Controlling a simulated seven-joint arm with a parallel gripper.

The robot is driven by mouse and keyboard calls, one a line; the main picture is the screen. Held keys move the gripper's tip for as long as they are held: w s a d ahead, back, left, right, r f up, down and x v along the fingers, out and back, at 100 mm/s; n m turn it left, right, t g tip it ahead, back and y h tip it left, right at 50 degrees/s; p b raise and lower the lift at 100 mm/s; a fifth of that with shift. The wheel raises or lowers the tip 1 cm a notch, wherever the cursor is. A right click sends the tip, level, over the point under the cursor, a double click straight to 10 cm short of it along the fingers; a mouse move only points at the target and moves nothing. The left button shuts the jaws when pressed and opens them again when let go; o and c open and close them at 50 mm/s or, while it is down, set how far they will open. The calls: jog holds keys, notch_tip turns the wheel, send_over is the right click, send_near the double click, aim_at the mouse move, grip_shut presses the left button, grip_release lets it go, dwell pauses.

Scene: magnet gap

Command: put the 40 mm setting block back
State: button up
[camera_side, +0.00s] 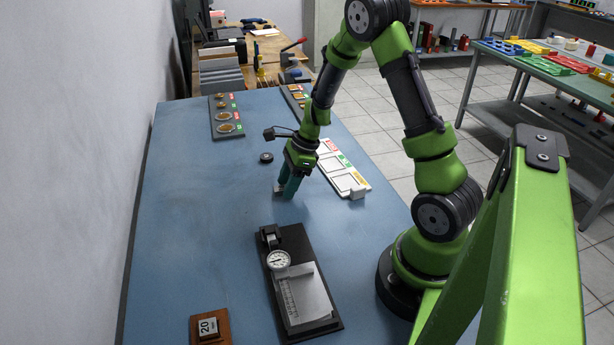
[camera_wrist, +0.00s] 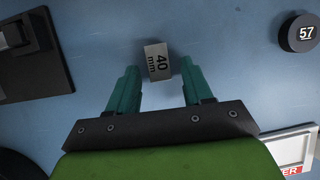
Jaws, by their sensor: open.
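The 40 mm setting block (camera_wrist: 158,62) is a small grey block marked "40 mm". In the wrist view it lies on the blue table, slightly turned, at the gap between my fingertips. My gripper (camera_wrist: 159,78) is open, with one teal finger on each side and blue table showing between block and fingers. In the side view my gripper (camera_side: 287,189) points down, low over the table, and its fingers largely hide the block. A wooden holder (camera_side: 224,318) at the bottom left carries a block marked "20".
A black fixture (camera_side: 325,322) with a dial gauge (camera_side: 278,260) stands in front of my gripper. A white tray (camera_side: 337,171) with coloured labels lies to the right, a grey piece (camera_side: 357,191) at its end. A black puck marked "57" (camera_wrist: 299,32) is nearby. The table's left side is clear.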

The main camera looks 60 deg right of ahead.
jog(key=v, duration=1.2)
jog(key=s+a+r+n+t, duration=0.1)
jog(key=s+a+r+n, duration=0.2)
jog(key=a+n, duration=0.3)
jog(key=s+a+r+n+t, duration=0.1)
jog(key=s+a+r+n, duration=0.3)
jog(key=n, duration=0.5)
jog(key=s+a+r+n+t+h, duration=0.1)
jog(key=s+a+r+n+t, duration=0.1)
jog(key=a+r+n, duration=0.4)
jog(key=s+a+n, duration=0.1)
jog(key=a+n, duration=0.1)
jog(key=a, duration=0.1)
jog(key=shift+s, duration=0.2)
